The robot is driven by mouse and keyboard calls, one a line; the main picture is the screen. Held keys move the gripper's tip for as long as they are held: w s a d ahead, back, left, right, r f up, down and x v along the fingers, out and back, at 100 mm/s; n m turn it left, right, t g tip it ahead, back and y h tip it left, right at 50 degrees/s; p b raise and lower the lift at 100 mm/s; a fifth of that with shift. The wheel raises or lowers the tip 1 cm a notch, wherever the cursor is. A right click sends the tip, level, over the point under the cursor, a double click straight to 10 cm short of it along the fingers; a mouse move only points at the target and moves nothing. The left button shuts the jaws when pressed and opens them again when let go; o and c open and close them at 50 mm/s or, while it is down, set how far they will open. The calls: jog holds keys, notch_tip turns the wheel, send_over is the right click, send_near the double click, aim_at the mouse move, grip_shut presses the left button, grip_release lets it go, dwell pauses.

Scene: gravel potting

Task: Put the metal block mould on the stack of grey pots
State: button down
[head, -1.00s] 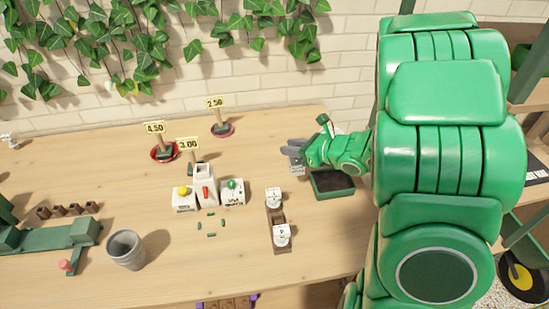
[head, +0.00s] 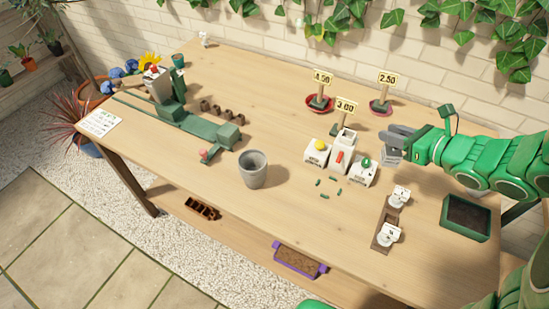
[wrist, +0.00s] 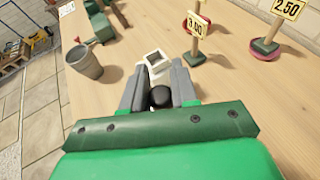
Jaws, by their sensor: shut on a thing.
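The stack of grey pots (head: 253,170) stands upright on the middle of the table; it also shows at the upper left of the wrist view (wrist: 85,62). My gripper (head: 390,142) is at the right of the table in the head view, to the right of the pots and well apart from them. It is shut on the metal block mould (head: 392,155), a small grey metal block that shows just below the fingers. In the wrist view a dark round part (wrist: 160,97) sits between the two grey fingers; most of the mould is hidden there.
White boxes with yellow, red and green tops (head: 340,160) stand between the pots and my gripper. Price signs (head: 345,107) rise behind them. A dark green tray (head: 488,225) is at the right. A green bench device (head: 190,122) lies left. Table front is mostly clear.

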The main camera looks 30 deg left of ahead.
jog(key=s+a+r+n+g, duration=0.5)
jog(key=s+a, duration=0.6)
jog(key=s, duration=0.1)
jog(key=s+a+r+n+g, duration=0.4)
jog(key=s+a+g, duration=0.2)
jog(key=s+a, duration=0.6)
jog(key=shift+n, duration=0.3)
jog(key=shift+w+a+f, duration=1.45)
jog(key=shift+a+f, duration=0.3)
jog(key=shift+f, duration=0.4)
jog(key=shift+w+a+f, duration=1.45)
jog(key=shift+a+f, duration=0.3)
jog(key=shift+f, duration=0.4)
jog(key=shift+w+a+f, duration=1.45)
jog(key=shift+a+f, duration=0.3)
jog(key=shift+f, duration=0.4)
jog(key=shift+f, duration=0.1)
jog(key=c, duration=0.9)
grip_release()
jog(key=shift+o, duration=0.2)
